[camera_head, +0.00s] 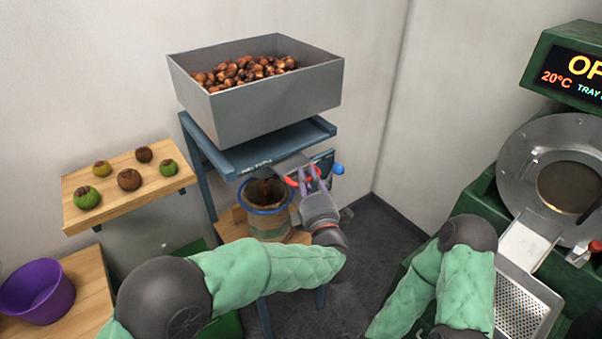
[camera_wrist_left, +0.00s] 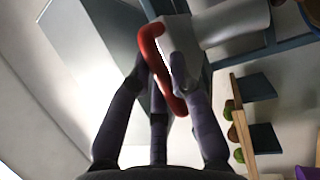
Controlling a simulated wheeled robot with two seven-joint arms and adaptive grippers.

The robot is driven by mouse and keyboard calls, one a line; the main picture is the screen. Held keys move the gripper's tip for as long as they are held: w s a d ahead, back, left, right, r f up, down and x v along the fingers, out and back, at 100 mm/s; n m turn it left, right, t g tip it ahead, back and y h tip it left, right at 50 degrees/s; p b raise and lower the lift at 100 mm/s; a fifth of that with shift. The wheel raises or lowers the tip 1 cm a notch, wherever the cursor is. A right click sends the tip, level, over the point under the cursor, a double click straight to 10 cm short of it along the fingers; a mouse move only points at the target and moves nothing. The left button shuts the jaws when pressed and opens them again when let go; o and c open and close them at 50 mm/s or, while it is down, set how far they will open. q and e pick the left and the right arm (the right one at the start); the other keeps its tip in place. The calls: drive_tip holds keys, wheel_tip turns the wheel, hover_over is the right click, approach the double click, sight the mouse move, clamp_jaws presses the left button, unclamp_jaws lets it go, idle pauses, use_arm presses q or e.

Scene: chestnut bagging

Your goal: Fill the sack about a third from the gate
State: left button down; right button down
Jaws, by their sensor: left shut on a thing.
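The sack (camera_head: 268,226) hangs open under the hopper's chute, with a blue ring at its mouth. Its inside looks dark brown, and I cannot tell how full it is. The grey hopper (camera_head: 258,112) above holds a heap of chestnuts (camera_head: 243,72). My left gripper (camera_head: 309,181) is just right of the sack's mouth, shut on the red gate handle (camera_head: 290,181). In the left wrist view, the red handle (camera_wrist_left: 149,42) passes between the fingers, beside the grey chute (camera_wrist_left: 232,20). My right arm shows at the lower right, but its gripper does not.
A blue knob (camera_head: 338,169) sits right of the gate. A green machine (camera_head: 487,208) with a round door and perforated tray stands at right.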

use_arm(q)
drive_tip(key=shift+s+d, duration=0.35)
drive_tip(key=shift+s, duration=0.1)
drive_tip(key=shift+f, duration=0.1)
drive_tip(key=c, duration=1.1)
unclamp_jaws()
drive_tip(key=v, duration=1.2)
drive_tip(key=shift+w, duration=0.1)
